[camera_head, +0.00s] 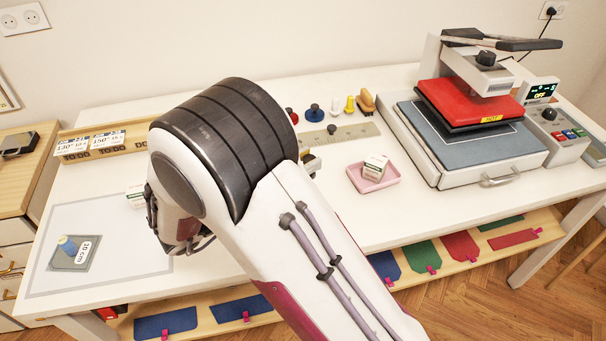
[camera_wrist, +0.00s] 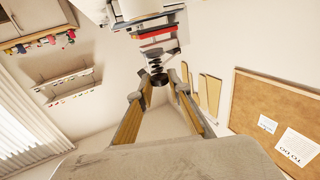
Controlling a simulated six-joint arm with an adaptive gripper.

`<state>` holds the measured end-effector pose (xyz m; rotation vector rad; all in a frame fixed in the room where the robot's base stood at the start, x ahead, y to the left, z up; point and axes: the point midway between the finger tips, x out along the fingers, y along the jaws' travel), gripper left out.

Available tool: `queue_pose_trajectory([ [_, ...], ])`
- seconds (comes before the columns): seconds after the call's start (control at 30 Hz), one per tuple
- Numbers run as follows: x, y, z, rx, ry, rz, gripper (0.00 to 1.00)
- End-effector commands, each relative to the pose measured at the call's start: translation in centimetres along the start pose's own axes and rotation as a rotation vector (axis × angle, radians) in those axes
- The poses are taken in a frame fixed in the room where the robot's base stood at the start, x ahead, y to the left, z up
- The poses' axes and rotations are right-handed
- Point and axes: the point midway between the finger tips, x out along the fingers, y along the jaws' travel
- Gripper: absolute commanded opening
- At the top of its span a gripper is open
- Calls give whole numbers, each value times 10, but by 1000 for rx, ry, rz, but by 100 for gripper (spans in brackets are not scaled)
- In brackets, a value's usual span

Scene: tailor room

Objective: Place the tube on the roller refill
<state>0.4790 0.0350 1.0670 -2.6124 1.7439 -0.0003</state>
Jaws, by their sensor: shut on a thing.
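In the wrist view my gripper (camera_wrist: 155,86) has its two fingers closed in on a dark round thing (camera_wrist: 157,79) between the tips. I cannot tell whether this is the tube. Another small pale box (camera_head: 136,196) shows partly behind my arm at the left. I cannot read which one, if either, is the roller refill.
A heat press (camera_head: 478,110) stands at the back right. Stamps and pegs (camera_head: 350,104) stand behind a ruler strip (camera_head: 340,135). A grey card with a blue item (camera_head: 72,250) lies on the white mat (camera_head: 110,225) at left. The table is clear right of my arm, in front of the tray.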

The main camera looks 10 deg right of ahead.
Motion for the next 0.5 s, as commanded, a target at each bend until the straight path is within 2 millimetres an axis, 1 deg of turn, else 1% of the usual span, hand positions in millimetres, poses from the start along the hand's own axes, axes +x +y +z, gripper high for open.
queue_pose_trajectory([
  [0.27, 0, 0, 0, -1, 0, 0, 0],
  [0.37, 0, 0, 5, -2, 0, 0, 0],
  [0.5, 0, 0, 16, -3, 0, 0, 0],
])
